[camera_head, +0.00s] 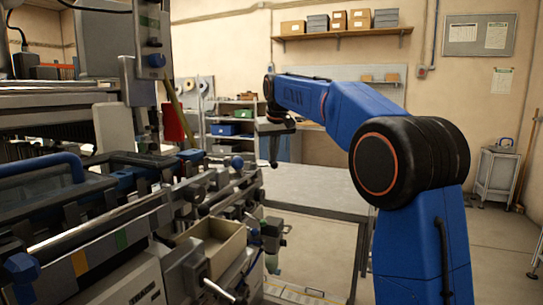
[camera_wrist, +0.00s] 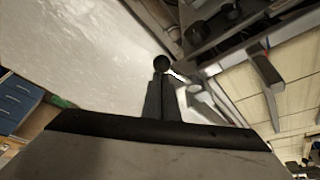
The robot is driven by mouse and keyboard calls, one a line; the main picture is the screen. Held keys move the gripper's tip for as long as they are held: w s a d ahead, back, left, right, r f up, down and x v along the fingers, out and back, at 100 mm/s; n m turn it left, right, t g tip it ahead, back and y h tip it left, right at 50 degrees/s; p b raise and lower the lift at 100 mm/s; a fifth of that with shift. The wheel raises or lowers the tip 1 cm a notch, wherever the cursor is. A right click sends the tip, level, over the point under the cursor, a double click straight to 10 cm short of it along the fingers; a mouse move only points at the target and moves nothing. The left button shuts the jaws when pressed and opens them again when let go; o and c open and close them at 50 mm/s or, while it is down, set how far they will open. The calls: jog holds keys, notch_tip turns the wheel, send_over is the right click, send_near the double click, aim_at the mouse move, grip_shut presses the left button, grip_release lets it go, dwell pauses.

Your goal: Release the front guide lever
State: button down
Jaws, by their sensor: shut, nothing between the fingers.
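My gripper (camera_head: 273,164) points down beside the right end of the machine, its fingers closed together and empty. In the wrist view its fingers (camera_wrist: 160,98) stand together over the dark gripper body. A black ball knob (camera_wrist: 161,63) shows just beyond the fingertips, with a thin bright rod running down to the right behind them. I cannot tell whether the fingers touch it. In the head view a small dark knob (camera_head: 286,228) sticks out from the machine's right end, below my gripper. I cannot tell for sure that this is the front guide lever.
The machine (camera_head: 110,255) fills the left, with an open tan tray (camera_head: 212,246) and a light-tipped lever (camera_head: 218,290) in front. A grey metal table (camera_head: 310,184) stands behind the gripper. A wall shelf (camera_head: 345,33) holds boxes. Floor at right is mostly clear.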

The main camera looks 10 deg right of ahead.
aim_at(271, 165)
jog(key=s+m, duration=0.1)
jog(key=a+m+h, duration=0.1)
jog(key=m, duration=0.1)
jog(key=s+m+h, duration=0.1)
jog(key=m, duration=0.1)
jog(key=shift+s+a, duration=0.8)
jog(key=shift+a, duration=0.05)
jog(key=shift+a, duration=0.1)
